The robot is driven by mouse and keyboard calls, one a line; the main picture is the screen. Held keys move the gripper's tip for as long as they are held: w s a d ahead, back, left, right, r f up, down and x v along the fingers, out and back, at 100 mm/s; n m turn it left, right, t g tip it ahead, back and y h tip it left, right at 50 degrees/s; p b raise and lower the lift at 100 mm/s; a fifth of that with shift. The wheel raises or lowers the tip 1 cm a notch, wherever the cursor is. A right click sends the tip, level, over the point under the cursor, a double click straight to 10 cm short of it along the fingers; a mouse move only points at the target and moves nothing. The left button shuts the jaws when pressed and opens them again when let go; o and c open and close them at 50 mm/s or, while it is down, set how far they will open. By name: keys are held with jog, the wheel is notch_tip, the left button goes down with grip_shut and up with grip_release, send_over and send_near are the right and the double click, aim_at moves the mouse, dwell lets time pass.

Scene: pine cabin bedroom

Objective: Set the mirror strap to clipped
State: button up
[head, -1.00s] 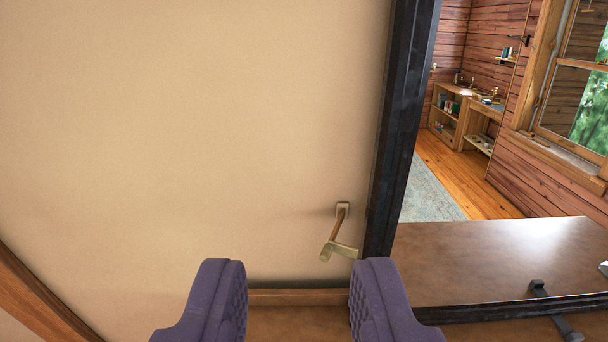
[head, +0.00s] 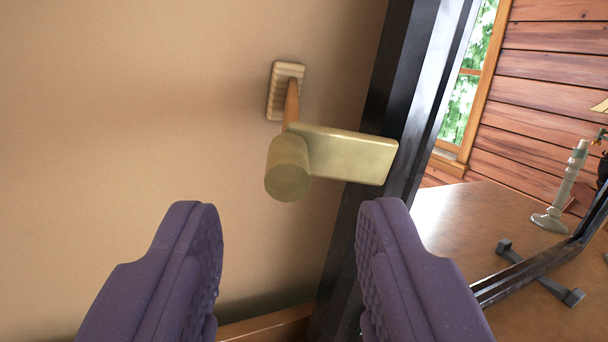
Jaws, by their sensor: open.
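The mirror strap shows as a ribbed mount (head: 287,90) on the beige wall, a short brown strap (head: 291,105) and a brass clip (head: 345,155) with a round knob end (head: 287,168). The clip's flat plate points right and its end overlaps the dark mirror frame (head: 392,110) in the picture. I cannot tell whether it touches the frame. My gripper (head: 290,225) is open, with two purple padded fingers low in the view. The knob lies just beyond and above the gap between the fingertips. Nothing is between the fingers.
The mirror glass shows a brown tabletop (head: 460,225), a pale candlestick (head: 566,185), a window and plank walls. A dark metal foot piece (head: 540,272) shows at the lower right. The wall to the left is bare.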

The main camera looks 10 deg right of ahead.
aim_at(289, 198)
jog(key=w, duration=0.4)
jog(key=shift+w+b, duration=0.25)
jog(key=shift+b, duration=0.05)
grip_shut()
